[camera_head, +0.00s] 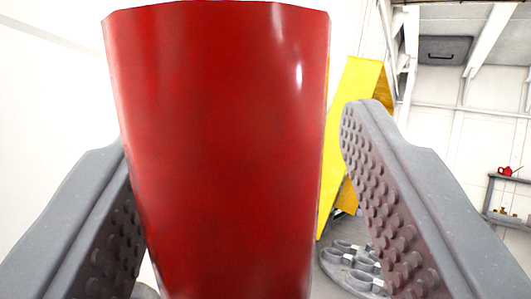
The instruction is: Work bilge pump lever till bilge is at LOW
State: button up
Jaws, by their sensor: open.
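A large glossy red tapered piece (225,150) fills the middle of the view, wider at the top than lower down. It may be the grip of the pump lever, but its lower end is out of the frame, so I cannot tell. My gripper (235,165) is open, with one grey studded finger on each side of the red piece. A gap shows between the red piece and the right finger. The left finger is partly hidden behind the red piece, and I cannot tell if they touch. No bilge level gauge shows.
A yellow angled panel (352,130) stands behind, to the right of the red piece. A grey round-holed tray or rack (350,262) lies low behind the right finger. A shelf (509,180) with a small red can (506,171) is at the far right.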

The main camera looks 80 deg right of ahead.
jog(key=shift+a+f, duration=0.35)
jog(key=b+v, duration=0.1)
jog(key=v, duration=1.2)
dwell(0.9)
